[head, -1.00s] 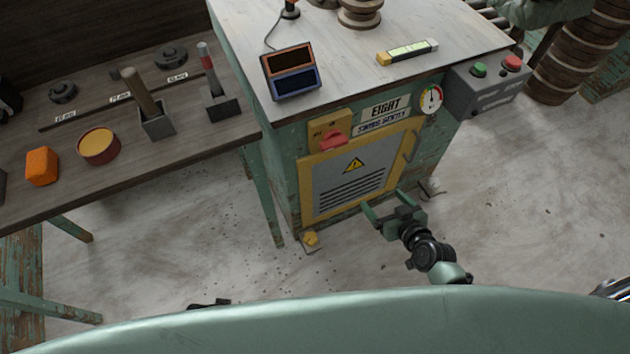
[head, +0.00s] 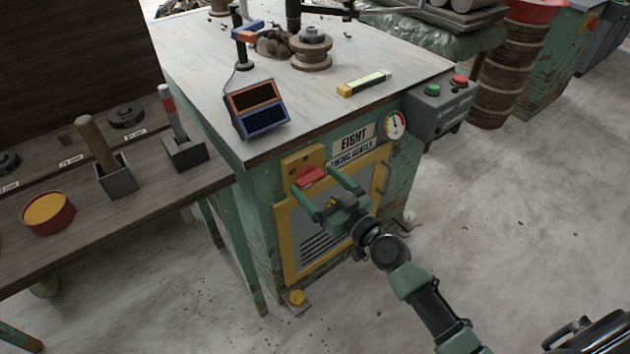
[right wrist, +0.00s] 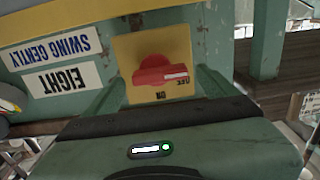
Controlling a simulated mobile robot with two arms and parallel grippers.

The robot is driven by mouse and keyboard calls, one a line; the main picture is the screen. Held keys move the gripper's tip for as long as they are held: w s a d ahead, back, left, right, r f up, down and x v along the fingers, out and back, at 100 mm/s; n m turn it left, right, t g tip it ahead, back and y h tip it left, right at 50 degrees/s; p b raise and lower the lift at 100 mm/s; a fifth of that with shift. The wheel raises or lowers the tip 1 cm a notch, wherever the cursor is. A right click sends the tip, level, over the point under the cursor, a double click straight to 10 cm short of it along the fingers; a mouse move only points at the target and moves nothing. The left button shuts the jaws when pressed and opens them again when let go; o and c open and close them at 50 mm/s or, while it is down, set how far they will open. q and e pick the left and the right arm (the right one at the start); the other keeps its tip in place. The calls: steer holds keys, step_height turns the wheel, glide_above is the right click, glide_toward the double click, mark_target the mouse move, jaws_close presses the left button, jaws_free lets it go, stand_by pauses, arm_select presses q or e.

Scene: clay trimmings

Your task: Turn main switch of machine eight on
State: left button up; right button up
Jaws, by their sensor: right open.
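Machine eight (head: 262,215) is a green cabinet with a worn light top and an "EIGHT" label (head: 352,137). Its main switch is a red rotary knob (head: 309,176) on a yellow plate (head: 298,157) at the front's upper left. In the right wrist view the red knob (right wrist: 155,70) appears upside down, its white-marked bar lying crosswise beside the "OFF" lettering. My right gripper (head: 315,181) is open and empty, its fingers pointing at the switch with the knob between their lines. I cannot tell whether they touch it. My left gripper is out of view.
A round gauge (head: 395,125) and a grey box with green and red buttons (head: 440,108) sit right of the labels. A yellow-framed panel (head: 290,235) lies below the switch. A wooden bench (head: 150,195) with tools stands at left.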

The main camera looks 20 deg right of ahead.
steer(key=shift+w+a, duration=0.15)
steer(key=shift+w, duration=0.3)
steer(key=c, duration=1.4)
steer(key=shift+o, duration=0.2)
